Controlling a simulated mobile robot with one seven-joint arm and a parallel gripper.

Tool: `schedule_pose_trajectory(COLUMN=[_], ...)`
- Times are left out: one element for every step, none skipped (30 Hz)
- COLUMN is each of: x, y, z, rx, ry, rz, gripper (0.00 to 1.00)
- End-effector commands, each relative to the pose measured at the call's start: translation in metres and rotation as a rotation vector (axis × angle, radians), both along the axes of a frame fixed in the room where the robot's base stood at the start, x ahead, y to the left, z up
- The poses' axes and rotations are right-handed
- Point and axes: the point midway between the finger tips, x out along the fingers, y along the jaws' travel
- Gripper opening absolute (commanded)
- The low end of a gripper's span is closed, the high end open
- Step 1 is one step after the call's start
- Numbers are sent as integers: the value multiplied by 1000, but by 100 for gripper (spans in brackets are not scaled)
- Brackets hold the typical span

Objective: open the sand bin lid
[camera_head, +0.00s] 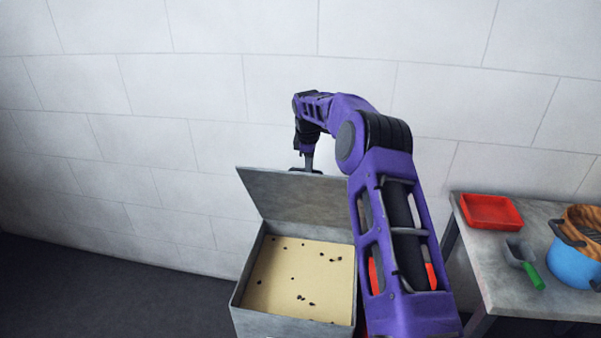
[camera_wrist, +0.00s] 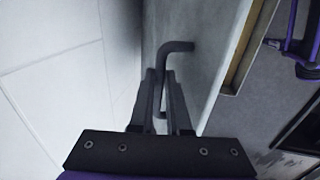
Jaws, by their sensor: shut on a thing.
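The sand bin (camera_head: 293,322) is a grey box standing on the floor, with pale sand and dark specks inside. Its grey lid (camera_head: 300,207) stands raised at the back, a little past upright or close to it, so the bin's mouth is open. In the wrist view the lid (camera_wrist: 218,50) shows edge-on with a dark bent handle (camera_wrist: 178,47) on its outer face. My gripper (camera_wrist: 164,92) is shut on the handle. In the head view my gripper (camera_head: 307,168) is at the lid's top edge, partly hidden behind it.
A white block wall (camera_head: 200,60) stands close behind the raised lid. Dark floor (camera_head: 110,290) is clear to the left.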

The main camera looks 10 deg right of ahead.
Motion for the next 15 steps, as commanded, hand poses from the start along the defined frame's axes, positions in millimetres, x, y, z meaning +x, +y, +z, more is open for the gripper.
schedule_pose_trajectory(x=[-2,-1,-1,-1,-1,-1,-1,-1,-1,-1,-1,-1,-1,-1,-1], y=[-8,-9,-10,-11,-11,-12,-12,-13,-13,-13,-13,-13,-13,-13,-13], z=[-5,-5,-5,-4,-4,-4,-4,-4,-4,-4,-4,-3,-3,-4,-4], rx=[-7,-7,-7,-6,-6,-6,-6,-6,-6,-6,-6,-6,-6,-6,-6], ry=[9,9,9,9,9,9,9,9,9,9,10,10,10,10,10], rz=[-4,-4,-4,-4,-4,-4,-4,-4,-4,-4,-3,-3,-3,-3,-3], gripper=[0,0,0,0,0,0,0,0,0,0,0,0,0,0,0])
